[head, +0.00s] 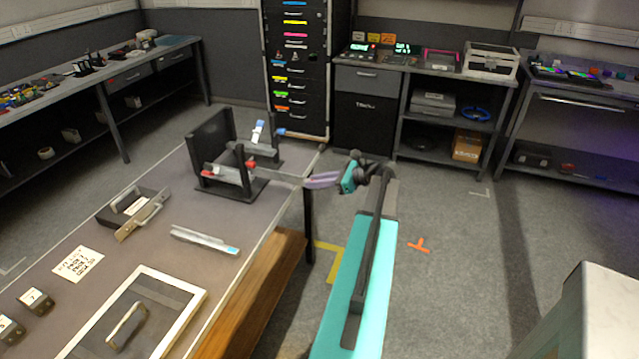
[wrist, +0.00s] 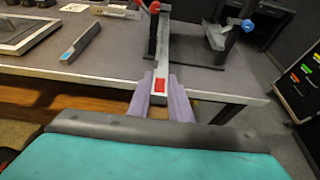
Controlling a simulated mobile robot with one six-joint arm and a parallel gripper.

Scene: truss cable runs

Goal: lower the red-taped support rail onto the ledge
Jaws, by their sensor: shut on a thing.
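The support rail (wrist: 161,55) is a grey bar with a red tape patch on its near end. My gripper (wrist: 160,98) is shut on that end, one purple finger on each side, and it also shows in the head view (head: 309,183). The rail reaches from the fingers over the table edge to a black stand (head: 210,145) with posts and red and blue knobs. Its far end is beside the red-knobbed post in the wrist view. The ledge cannot be clearly told apart, and whether the rail touches it is unclear.
A second rail with blue tape (head: 205,240) lies on the table (head: 170,205). A black tray (head: 132,208), a paper label (head: 78,264) and a framed panel (head: 130,320) lie nearby.

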